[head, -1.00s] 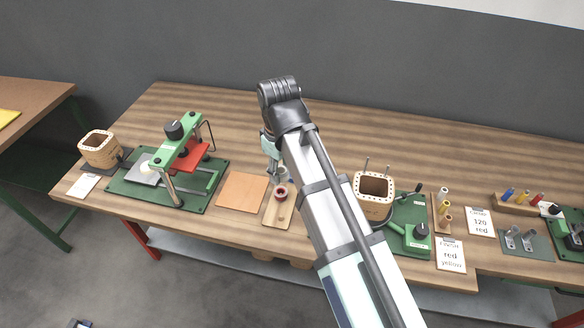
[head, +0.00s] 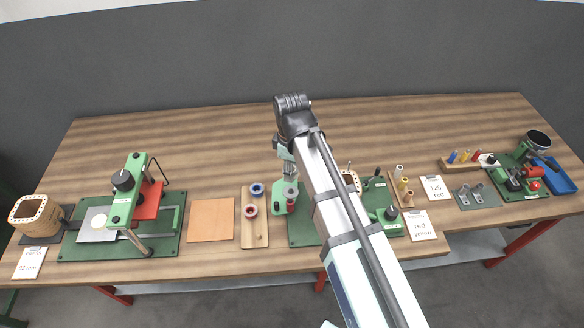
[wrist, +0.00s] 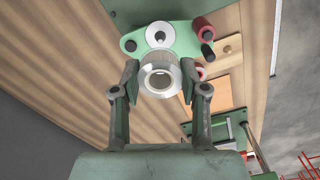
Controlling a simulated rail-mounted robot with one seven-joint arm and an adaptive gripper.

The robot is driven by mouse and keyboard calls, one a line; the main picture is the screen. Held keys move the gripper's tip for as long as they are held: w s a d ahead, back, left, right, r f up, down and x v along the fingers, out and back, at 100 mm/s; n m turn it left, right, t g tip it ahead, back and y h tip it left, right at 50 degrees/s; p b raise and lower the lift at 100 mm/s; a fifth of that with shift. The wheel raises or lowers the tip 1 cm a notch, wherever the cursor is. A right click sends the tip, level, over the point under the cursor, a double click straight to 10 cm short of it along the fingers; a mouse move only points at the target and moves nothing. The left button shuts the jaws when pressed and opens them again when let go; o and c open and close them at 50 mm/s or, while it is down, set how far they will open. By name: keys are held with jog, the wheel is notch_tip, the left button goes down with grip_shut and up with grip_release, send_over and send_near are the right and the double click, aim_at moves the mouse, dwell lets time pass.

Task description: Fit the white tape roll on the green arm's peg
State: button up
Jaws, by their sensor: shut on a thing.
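My gripper (wrist: 159,70) is shut on the white tape roll (wrist: 160,88), one finger on each side, its hole facing the wrist camera. In the wrist view the green arm (wrist: 184,38) lies just beyond the held roll. A pale round disc with a dark peg (wrist: 158,36) in its middle sits on the arm, beside the held roll in the picture. The roll looks apart from this peg; the exact height gap cannot be told. In the head view my gripper (head: 290,178) is over the green arm (head: 279,196), left of the coil stand, partly hidden by my arm.
A red roll (wrist: 203,27) and a dark handle are at the arm's right end. A wooden board (head: 255,225) with blue and red rolls and one bare peg stands to the left. The coil (head: 350,180) is close on the right, partly behind my arm.

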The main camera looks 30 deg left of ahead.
aim_at(291, 188)
jog(key=shift+f+b, duration=1.85)
jog(key=shift+f, duration=0.95)
jog(key=shift+f, duration=1.45)
jog(key=o, duration=1.4)
jog(key=shift+c, duration=0.2)
jog(key=shift+s, duration=0.1)
jog(key=shift+r, duration=0.1)
jog(key=shift+r+p, duration=1.7)
jog(key=shift+r, duration=0.7)
